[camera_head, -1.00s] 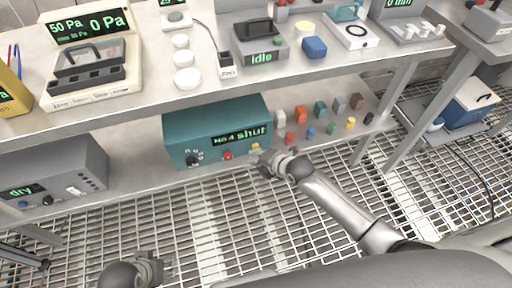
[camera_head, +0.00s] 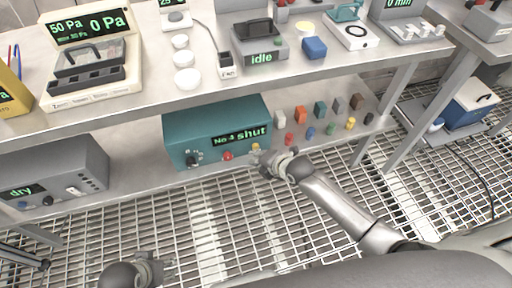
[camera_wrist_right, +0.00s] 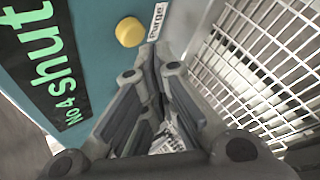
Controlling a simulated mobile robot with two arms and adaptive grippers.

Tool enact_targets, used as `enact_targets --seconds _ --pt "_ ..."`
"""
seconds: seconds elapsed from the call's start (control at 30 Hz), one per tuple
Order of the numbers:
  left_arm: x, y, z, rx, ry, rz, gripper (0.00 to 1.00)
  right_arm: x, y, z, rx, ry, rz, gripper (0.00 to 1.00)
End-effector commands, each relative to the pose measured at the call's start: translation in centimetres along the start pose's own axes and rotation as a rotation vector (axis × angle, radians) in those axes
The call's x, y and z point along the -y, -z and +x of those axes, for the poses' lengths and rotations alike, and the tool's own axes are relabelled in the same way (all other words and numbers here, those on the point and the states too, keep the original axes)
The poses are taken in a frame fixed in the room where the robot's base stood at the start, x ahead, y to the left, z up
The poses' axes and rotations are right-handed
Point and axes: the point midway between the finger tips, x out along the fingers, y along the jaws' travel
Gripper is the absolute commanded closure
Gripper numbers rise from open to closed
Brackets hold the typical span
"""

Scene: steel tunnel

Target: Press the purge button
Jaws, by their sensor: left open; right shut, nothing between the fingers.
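The purge button is a yellow round knob (camera_wrist_right: 130,32) on the front of a teal box (camera_head: 215,118), with a "Purge" label beside it in the right wrist view. In the head view the yellow button (camera_head: 255,147) sits at the right end of the box front. My right gripper (camera_wrist_right: 158,65) is shut and empty, its fingertips close to the label just beside the button; I cannot tell whether they touch the panel. It also shows in the head view (camera_head: 266,161). My left gripper (camera_head: 160,268) is open and empty over the grating, far from the box.
The box display (camera_head: 238,136) reads "No 4 shut". A red button (camera_head: 228,155) and a black dial (camera_head: 193,160) share the panel. Several small coloured blocks and pegs stand right of the box on the lower shelf. A grey "dry" box (camera_head: 60,170) stands left.

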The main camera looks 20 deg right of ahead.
Motion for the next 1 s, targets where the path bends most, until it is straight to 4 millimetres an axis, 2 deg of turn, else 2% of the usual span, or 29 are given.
enact_targets --seconds 1.0 --pt "-0.03 0.05 -0.23 0.000 0.000 0.000 0.49 -0.60 -0.57 0.78 0.000 0.000 -0.001 1.00"
